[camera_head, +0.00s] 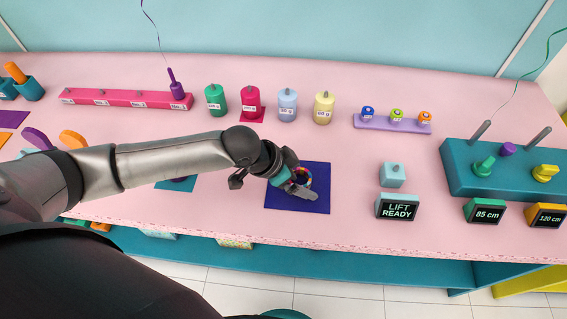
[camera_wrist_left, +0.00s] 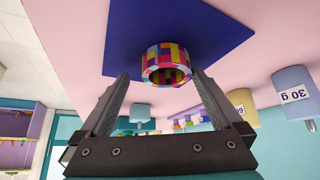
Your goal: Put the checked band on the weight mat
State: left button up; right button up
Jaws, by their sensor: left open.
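The checked band (camera_wrist_left: 166,64), a short multicoloured ring, is at the dark blue mat (camera_wrist_left: 205,25) in the left wrist view and appears to rest on it. In the head view the band (camera_head: 307,175) is partly hidden behind my left gripper (camera_head: 302,189), over the same mat (camera_head: 283,201). In the wrist view my left gripper (camera_wrist_left: 160,76) is open, with one finger to each side of the band and gaps showing. No label shows which mat is the weight mat. My right gripper is not in view.
Coloured weights stand behind the mat, including a pale blue one (camera_head: 287,105) and a yellow one (camera_head: 324,108). The pink table between mat and display is clear.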

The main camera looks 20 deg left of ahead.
pick_arm(q)
jog(key=p+v, duration=0.2)
jog(key=v, duration=1)
jog(key=shift+w, duration=0.2)
jog(key=shift+a, duration=0.15)
